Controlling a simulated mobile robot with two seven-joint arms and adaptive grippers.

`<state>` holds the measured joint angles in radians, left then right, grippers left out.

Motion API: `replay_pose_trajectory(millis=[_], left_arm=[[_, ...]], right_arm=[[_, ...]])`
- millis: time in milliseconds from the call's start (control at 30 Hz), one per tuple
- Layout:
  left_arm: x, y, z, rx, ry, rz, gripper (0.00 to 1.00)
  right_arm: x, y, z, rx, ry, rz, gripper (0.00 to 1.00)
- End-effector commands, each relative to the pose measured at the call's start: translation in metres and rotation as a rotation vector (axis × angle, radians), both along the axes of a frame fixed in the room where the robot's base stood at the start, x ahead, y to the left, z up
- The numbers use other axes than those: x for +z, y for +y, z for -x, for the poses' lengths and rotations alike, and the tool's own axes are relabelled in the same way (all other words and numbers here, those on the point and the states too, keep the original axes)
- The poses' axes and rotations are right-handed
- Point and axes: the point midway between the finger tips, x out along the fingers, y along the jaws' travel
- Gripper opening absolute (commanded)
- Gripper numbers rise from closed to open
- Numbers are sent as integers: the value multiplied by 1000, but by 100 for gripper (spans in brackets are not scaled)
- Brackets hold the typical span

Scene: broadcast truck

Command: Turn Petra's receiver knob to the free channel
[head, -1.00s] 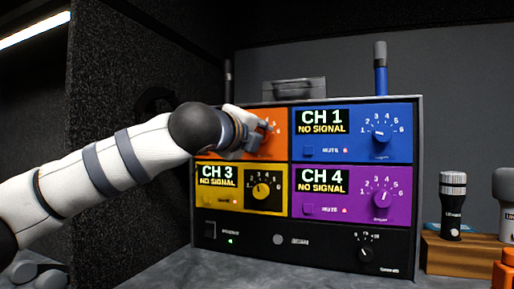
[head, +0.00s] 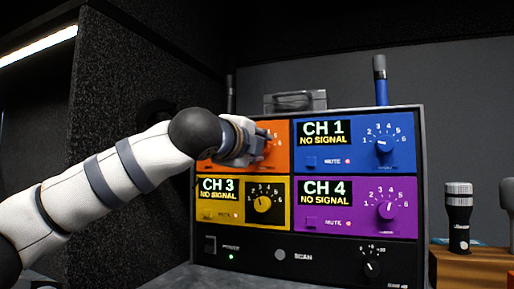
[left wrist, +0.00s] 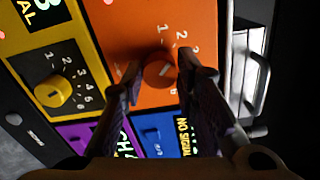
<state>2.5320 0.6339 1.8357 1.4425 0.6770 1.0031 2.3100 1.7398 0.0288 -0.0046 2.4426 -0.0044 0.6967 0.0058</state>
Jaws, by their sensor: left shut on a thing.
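The receiver rack (head: 423,200) has four coloured panels. My left gripper (head: 257,143) is at the orange panel (head: 280,158), top left, and its arm hides that panel's display. In the left wrist view its fingers (left wrist: 155,82) are shut on the orange knob (left wrist: 158,70), one on each side. The blue knob (head: 383,148) is under CH 1, the yellow knob (head: 263,203) under CH 3 and the purple knob (head: 388,210) under CH 4. All three readable displays say NO SIGNAL. My right gripper is not in view.
The lower black panel has a round SCAN button (head: 279,255) and a small knob (head: 371,268). A black microphone (head: 458,215) stands on a wooden block (head: 470,268) at right.

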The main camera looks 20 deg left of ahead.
Motion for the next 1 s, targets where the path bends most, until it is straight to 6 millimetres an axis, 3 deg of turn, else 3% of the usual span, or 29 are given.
replay_pose_trajectory(millis=[33,67,133,167,500,800,1000], left_arm=[[0,-1,0,-1,-1,0,0],[0,-1,0,-1,-1,-1,30],[0,-1,0,-1,-1,-1,46],[0,-1,0,-1,-1,-1,48],[1,0,7,-1,-2,-2,48],[2,3,83,-2,-5,-3,48],[1,4,115,-1,-3,-1,48]], right_arm=[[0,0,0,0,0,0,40],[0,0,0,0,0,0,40],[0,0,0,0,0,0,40],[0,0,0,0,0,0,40],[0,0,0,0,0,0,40],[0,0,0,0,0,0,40],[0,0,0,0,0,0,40]])
